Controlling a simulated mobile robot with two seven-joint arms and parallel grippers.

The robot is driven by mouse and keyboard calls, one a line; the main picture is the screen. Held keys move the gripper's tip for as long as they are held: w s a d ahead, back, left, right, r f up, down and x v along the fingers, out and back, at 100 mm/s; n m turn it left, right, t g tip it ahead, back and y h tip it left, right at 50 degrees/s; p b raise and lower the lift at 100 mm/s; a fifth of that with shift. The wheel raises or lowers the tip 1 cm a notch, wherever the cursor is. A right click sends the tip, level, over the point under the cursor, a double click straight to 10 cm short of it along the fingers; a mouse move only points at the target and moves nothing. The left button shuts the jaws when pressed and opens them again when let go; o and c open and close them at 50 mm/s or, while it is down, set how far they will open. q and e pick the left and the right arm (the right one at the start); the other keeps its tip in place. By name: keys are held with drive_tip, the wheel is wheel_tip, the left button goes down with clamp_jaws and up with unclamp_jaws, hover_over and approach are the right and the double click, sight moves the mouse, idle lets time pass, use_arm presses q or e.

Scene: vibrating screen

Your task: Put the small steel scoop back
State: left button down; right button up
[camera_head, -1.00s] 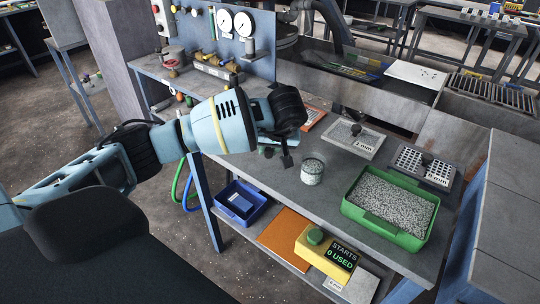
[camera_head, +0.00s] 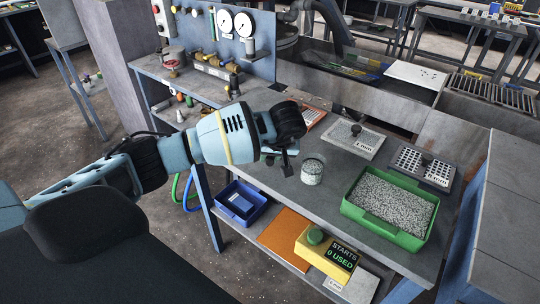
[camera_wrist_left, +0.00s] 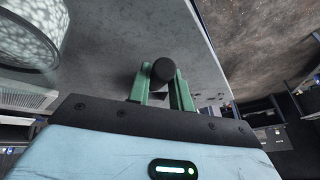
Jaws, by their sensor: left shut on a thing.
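My left gripper (camera_head: 284,154) is over the front left part of the grey bench, just left of the glass jar of pale granules (camera_head: 313,172). In the left wrist view its green fingers (camera_wrist_left: 163,90) are shut on a dark, round-ended handle (camera_wrist_left: 163,70), seen end-on. This is likely the small steel scoop; its bowl is hidden. A dark, narrow piece (camera_head: 287,168) hangs below the fingers in the head view. I cannot tell whether it touches the bench. The jar also shows close by in the left wrist view (camera_wrist_left: 30,30). My right gripper is out of view.
A green tray (camera_head: 384,228) of granules stands at the bench's right front. Screen plates (camera_head: 354,140) lie behind. The gauge panel (camera_head: 240,55) rises at the back left. A blue bin (camera_head: 240,205) and a yellow starts box (camera_head: 325,255) sit on the lower shelf.

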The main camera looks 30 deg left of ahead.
use_arm(q)
drive_tip(key=c, duration=1.3)
unclamp_jaws()
drive_tip(key=shift+o, duration=0.2)
drive_tip(key=shift+r, duration=0.3)
drive_tip(key=v, duration=1.1)
drive_tip(key=shift+d+r+p, duration=0.2)
drive_tip(key=shift+r+p, duration=0.05)
drive_tip(key=shift+p, duration=0.15)
drive_tip(key=shift+s, duration=0.1)
